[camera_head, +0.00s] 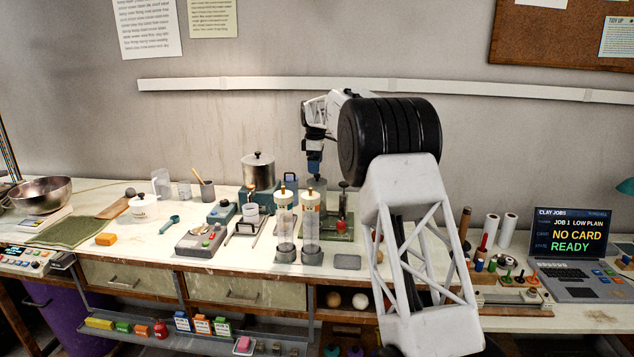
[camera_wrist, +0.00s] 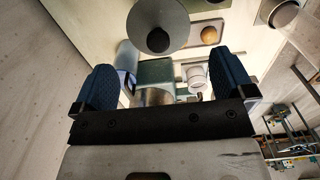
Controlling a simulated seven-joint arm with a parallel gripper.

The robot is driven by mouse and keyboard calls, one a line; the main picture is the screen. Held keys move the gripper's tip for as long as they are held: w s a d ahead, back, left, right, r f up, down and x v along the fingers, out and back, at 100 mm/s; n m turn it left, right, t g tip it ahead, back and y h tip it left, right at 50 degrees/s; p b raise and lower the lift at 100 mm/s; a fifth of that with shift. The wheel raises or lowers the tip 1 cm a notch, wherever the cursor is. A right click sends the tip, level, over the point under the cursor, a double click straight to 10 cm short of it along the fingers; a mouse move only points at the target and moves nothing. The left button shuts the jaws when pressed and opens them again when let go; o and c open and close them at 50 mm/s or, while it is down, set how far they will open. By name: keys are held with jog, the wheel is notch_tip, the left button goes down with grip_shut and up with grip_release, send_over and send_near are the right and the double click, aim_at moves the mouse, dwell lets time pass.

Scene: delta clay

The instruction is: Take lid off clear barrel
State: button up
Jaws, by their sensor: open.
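Two clear upright barrels, a left one (camera_head: 285,228) and a right one (camera_head: 311,228), stand side by side on dark bases near the front edge of the bench. I cannot tell which one is the clear barrel, or make out a lid seam. A further grey, partly clear cylinder (camera_head: 318,187) stands behind them, just below my gripper (camera_head: 315,170). In the wrist view the blue fingers of my gripper (camera_wrist: 164,82) are wide apart, with nothing held between them.
A steel pot (camera_head: 258,173) with a black-knobbed lid stands left of my gripper. A grey device (camera_head: 200,240) and a small grey tray (camera_head: 347,262) lie near the front. My arm hides part of the bench. A laptop (camera_head: 568,240) stands at the right.

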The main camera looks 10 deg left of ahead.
jog(key=shift+f, duration=2.55)
jog(key=c, duration=0.8)
jog(key=shift+r, duration=0.15)
jog(key=shift+r, duration=1.65)
jog(key=s+d+r, duration=0.1)
jog(key=s+d, duration=0.3)
jog(key=s, duration=1.1)
jog(key=shift+d+r, duration=0.2)
jog(key=shift+s, duration=0.15)
